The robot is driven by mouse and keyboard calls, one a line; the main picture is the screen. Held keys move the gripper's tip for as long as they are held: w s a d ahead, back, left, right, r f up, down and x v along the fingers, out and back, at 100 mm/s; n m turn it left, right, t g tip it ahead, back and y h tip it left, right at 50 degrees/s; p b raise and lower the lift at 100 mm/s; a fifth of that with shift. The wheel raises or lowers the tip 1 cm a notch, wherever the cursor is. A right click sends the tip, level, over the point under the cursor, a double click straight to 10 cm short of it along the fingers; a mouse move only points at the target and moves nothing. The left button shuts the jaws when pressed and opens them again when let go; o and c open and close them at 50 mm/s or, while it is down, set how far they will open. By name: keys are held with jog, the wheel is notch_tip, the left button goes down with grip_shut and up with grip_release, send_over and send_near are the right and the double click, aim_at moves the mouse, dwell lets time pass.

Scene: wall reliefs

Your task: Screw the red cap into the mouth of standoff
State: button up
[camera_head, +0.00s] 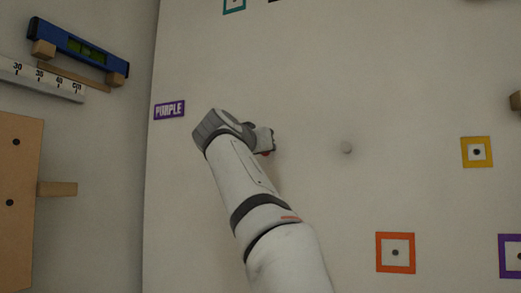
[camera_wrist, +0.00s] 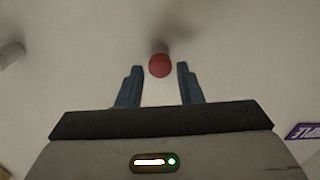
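The red cap (camera_wrist: 160,66) is round and shows in the wrist view at the fingertips, with a grey post or shadow (camera_wrist: 163,48) behind it. My gripper (camera_wrist: 160,70) is open, its two blue fingers on either side of the cap with a gap on each side. In the head view only a bit of the red cap (camera_head: 267,153) shows below my gripper (camera_head: 270,143). A pale grey round standoff (camera_head: 346,147) sticks out of the wall to the right; a grey cylinder (camera_wrist: 11,53) shows at the wrist view's left edge. Its mouth cannot be made out.
A purple label (camera_head: 169,110) is on the wall left of my gripper. Yellow (camera_head: 465,152) and orange (camera_head: 382,253) square frames are to the right. A blue level (camera_head: 80,45) and a white ruler (camera_head: 40,80) are on the left wall. The wall between cap and standoff is bare.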

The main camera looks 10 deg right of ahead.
jog(key=n+p, duration=0.3)
jog(key=n, duration=0.4)
jog(key=n+p, duration=0.4)
jog(key=n, duration=0.2)
jog(key=n+p, duration=0.4)
jog(key=n, duration=0.3)
jog(key=shift+w+a+f+n, duration=0.2)
jog(key=shift+a+f+n, duration=0.1)
jog(key=shift+f, duration=0.1)
